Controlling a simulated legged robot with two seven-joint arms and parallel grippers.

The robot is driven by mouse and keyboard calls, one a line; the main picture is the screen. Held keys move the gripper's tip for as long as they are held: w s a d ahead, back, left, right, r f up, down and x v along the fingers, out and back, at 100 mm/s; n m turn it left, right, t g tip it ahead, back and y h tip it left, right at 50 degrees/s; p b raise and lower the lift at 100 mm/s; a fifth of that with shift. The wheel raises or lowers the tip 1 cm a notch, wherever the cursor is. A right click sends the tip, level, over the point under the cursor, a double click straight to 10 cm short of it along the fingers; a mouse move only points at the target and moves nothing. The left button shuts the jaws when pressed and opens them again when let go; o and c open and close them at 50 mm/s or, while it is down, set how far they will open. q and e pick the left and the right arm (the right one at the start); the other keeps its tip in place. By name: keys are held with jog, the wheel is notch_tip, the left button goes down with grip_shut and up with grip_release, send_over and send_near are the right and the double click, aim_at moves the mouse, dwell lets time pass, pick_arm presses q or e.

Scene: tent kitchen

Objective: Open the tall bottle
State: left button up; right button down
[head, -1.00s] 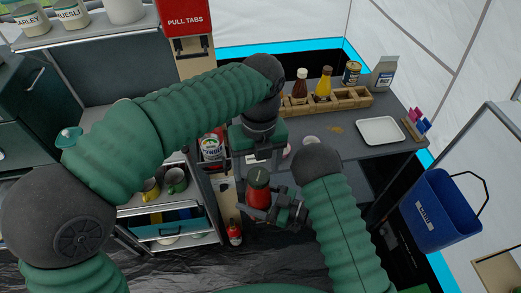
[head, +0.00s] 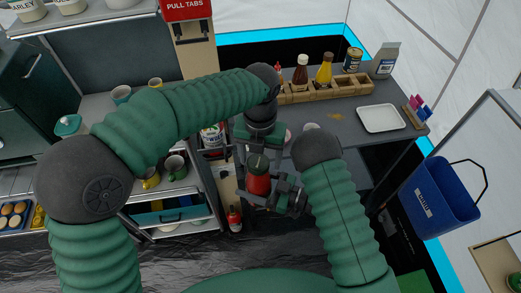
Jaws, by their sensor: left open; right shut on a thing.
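A red bottle (head: 258,184) with a dark green cap (head: 257,161) stands roughly upright in my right gripper (head: 270,196), which is shut on its body. My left gripper (head: 255,155) comes down from above and is open. Its fingers point down beside the cap, one on each side. I cannot tell whether they touch it. My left wrist hides part of the counter behind the bottle.
A wooden rack (head: 310,92) with sauce bottles stands on the grey counter, with a white tray (head: 381,118) to its right. A blue bin (head: 437,197) hangs at the right. Mugs (head: 174,166) and a drawer unit (head: 175,212) are at the left.

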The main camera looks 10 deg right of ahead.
pick_arm(q)
jog(key=shift+s+d, duration=0.1)
jog(key=shift+d, duration=0.05)
jog(key=c, duration=1.5)
jog(key=n, duration=1)
jog(key=shift+r+n, duration=0.1)
jog(key=shift+n, duration=0.2)
jog(key=n, duration=0.6)
jog(key=shift+n, duration=0.4)
jog(key=n, duration=0.6)
jog(key=shift+a, duration=0.25)
jog(key=n, duration=0.3)
jog(key=shift+r+n, duration=0.1)
jog(key=shift+n, duration=0.2)
jog(key=n, duration=0.6)
jog(key=shift+a, duration=0.1)
jog(key=n, duration=0.8)
jog(key=shift+a, duration=0.1)
jog(key=o, duration=1.6)
jog(key=shift+c, duration=0.2)
